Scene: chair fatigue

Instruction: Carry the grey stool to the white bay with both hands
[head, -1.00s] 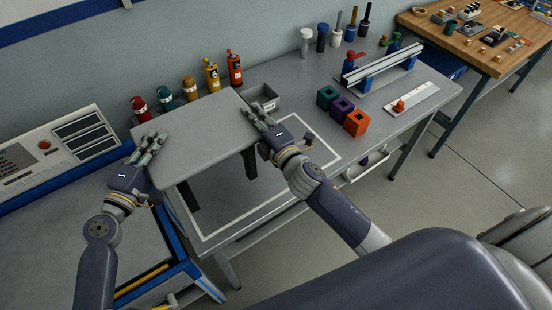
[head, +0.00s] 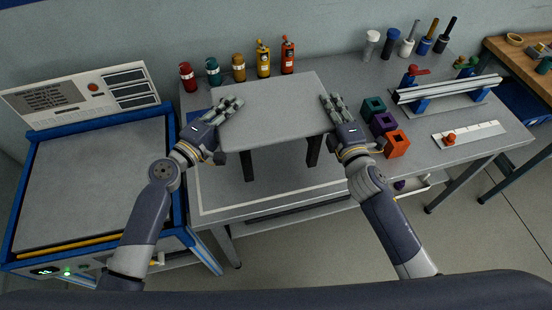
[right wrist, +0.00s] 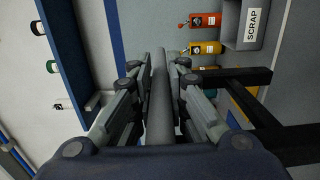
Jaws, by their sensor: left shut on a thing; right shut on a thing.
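The grey stool (head: 275,105) is upright, its flat seat level, with dark legs showing below the front edge. My left gripper (head: 229,107) is shut on the seat's left edge. My right gripper (head: 331,104) is shut on its right edge. The right wrist view shows the seat edge (right wrist: 161,100) between the fingers and dark legs beside it. The white bay (head: 270,199) is a white outline on the grey table; its front line shows in front of the stool, and the seat hides its back. I cannot tell whether the legs touch the table.
Teal, purple and orange cubes (head: 397,145) stand close to the right of my right gripper. Several bottles (head: 239,68) line the back. A rail fixture (head: 447,90) stands further right. A blue-framed machine (head: 85,185) stands left. The scrap bin (right wrist: 240,25) shows in the right wrist view.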

